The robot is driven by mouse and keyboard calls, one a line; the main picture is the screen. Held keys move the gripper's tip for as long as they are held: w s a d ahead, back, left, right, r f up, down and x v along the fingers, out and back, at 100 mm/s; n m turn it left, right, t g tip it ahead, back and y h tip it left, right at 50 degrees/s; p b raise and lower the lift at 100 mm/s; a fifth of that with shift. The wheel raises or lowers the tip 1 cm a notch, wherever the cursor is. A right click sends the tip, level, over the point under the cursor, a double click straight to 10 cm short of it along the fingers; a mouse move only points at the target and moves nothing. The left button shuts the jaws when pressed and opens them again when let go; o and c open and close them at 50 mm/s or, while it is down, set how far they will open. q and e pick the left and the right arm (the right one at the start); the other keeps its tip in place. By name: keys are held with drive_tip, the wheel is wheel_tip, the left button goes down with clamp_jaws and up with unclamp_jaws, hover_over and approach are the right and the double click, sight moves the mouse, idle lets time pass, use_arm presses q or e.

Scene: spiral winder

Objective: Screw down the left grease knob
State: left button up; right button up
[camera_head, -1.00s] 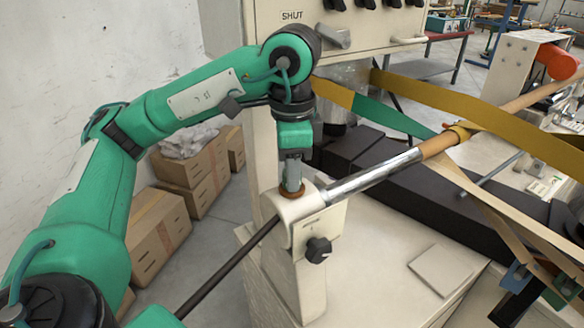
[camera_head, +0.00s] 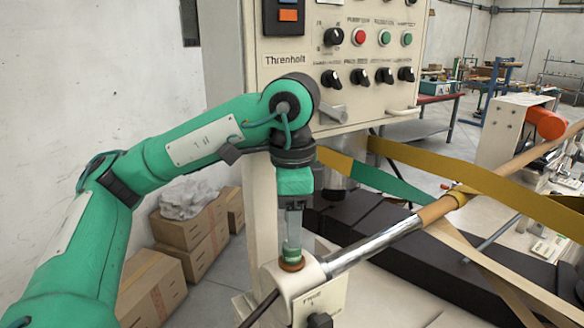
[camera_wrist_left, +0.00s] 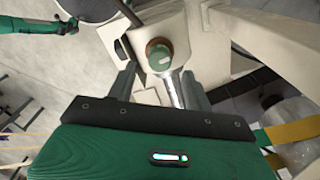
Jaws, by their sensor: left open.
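The left grease knob has a green top (camera_head: 292,251) on a brown base, upright on the cream end block (camera_head: 304,277) of the machine. My left gripper (camera_head: 293,243) points straight down from above, with its fingertips at the green top. In the left wrist view the round green knob (camera_wrist_left: 160,56) with a pale mark shows ahead of the fingers. My left gripper (camera_wrist_left: 162,82) is open there, its dark fingers apart on either side. A part of my other green arm (camera_wrist_left: 35,26) shows small at the top left; its jaws are too small to judge.
A metal shaft (camera_head: 375,243) runs from the block to the upper right. The control panel (camera_head: 345,55) stands close behind my left wrist. Cardboard boxes (camera_head: 150,285) lie on the floor at left. A black knob (camera_head: 320,320) sits on the block's front.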

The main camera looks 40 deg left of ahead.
use_arm(q)
wheel_tip(320, 180, up, 9)
drive_tip(key=p, duration=0.1)
drive_tip(key=shift+p, duration=0.4)
use_arm(e)
drive_tip(key=shift+s+a+r, duration=0.15)
drive_tip(key=shift+s, duration=0.35)
drive_tip(key=shift+s+a+r, duration=0.1)
drive_tip(key=shift+s+r, duration=0.05)
drive_tip(key=shift+s, duration=0.35)
use_arm(q)
drive_tip(key=shift+r, duration=0.1)
use_arm(e)
drive_tip(key=shift+d, duration=0.1)
